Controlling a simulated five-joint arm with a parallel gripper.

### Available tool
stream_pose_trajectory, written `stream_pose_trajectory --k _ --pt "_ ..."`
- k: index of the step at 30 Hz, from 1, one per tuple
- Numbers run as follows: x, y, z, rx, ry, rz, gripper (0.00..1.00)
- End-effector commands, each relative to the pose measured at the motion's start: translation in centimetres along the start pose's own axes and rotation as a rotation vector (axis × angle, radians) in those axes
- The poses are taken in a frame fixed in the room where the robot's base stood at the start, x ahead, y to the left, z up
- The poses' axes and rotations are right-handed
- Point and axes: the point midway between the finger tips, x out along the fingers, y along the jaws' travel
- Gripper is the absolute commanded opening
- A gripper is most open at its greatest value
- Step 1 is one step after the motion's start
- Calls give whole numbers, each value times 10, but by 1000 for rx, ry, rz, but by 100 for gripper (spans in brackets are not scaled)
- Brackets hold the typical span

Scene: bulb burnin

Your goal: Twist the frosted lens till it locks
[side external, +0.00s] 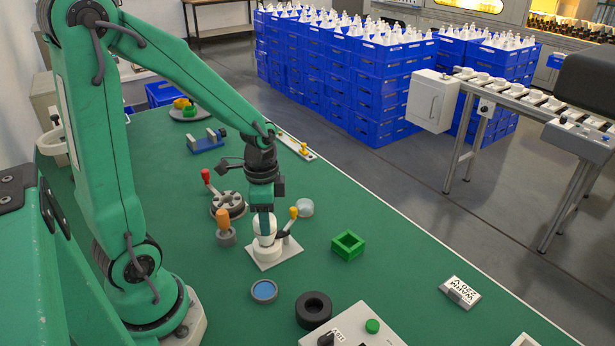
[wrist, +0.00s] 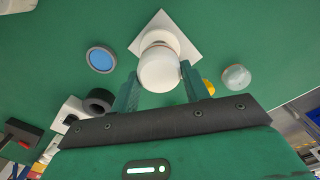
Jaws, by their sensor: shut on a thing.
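The frosted lens (side external: 265,239) is a milky white dome seated on a round white socket with a square white base plate (side external: 286,254), near the middle of the green bench. In the wrist view the frosted lens (wrist: 158,72) is between the two green fingers, with the socket (wrist: 160,39) behind it. My gripper (side external: 264,222) comes straight down from above and is shut on the lens. It also shows in the wrist view (wrist: 162,84). The lens looks upright on the socket. Whether it is locked cannot be seen.
A yellow-handled lever (side external: 293,213) stands close to the right of the socket, an orange-handled tool (side external: 223,220) to its left. A clear dome (side external: 305,207), blue lens (side external: 264,290), black ring (side external: 314,309) and green square frame (side external: 347,245) lie around.

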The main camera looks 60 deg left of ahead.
Motion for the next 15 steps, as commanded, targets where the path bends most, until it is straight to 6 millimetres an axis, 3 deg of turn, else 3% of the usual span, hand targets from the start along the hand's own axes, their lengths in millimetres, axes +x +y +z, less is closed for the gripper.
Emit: stream_pose_trajectory --k 5,6,9,15 --pt "0 1 0 120 -1 1 25" --pt "1 1 0 130 -1 2 50" --pt "0 1 0 126 -1 1 69" --pt "0 1 0 125 -1 1 71"
